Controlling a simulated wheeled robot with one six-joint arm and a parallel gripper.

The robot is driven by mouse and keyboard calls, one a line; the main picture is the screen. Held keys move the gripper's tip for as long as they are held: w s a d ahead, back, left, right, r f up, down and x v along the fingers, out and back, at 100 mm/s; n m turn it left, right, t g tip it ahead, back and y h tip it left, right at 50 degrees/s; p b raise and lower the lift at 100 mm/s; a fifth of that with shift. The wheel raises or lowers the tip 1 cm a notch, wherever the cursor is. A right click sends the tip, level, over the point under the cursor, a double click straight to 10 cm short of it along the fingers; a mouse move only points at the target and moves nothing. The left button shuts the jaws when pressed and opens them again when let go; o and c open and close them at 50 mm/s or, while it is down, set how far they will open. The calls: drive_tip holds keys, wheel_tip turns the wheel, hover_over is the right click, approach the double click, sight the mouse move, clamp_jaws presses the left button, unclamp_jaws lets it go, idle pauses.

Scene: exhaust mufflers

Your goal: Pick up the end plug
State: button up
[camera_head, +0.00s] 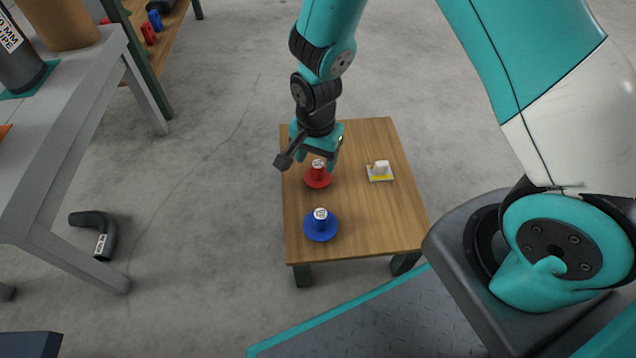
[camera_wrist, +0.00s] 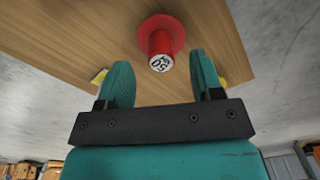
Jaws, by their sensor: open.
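A red end plug (camera_head: 318,179) with a wide round flange and a white-labelled top stands upright on a low wooden table (camera_head: 355,225). A blue plug (camera_head: 320,230) of similar shape stands nearer the table's front edge. My gripper (camera_head: 317,158) is at the red plug, partly covering it in the head view. In the wrist view, my gripper (camera_wrist: 160,62) is open, and the red plug (camera_wrist: 161,36) lies ahead, centred between the two teal fingers. I see no contact between fingers and plug.
A small white block on a pale and yellow plate (camera_head: 379,172) sits right of the red plug. A grey bench (camera_head: 75,110) stands at left, and a black bent pipe (camera_head: 96,233) lies on the floor. The table's right front area is clear.

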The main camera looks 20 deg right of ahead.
sight(317, 164)
drive_tip(key=f+b, duration=0.4)
drive_tip(key=f, duration=0.1)
drive_tip(key=shift+w+d+f+b, duration=0.2)
drive_tip(key=shift+b, duration=0.15)
drive_tip(key=shift+r, duration=0.15)
drive_tip(key=c, duration=1)
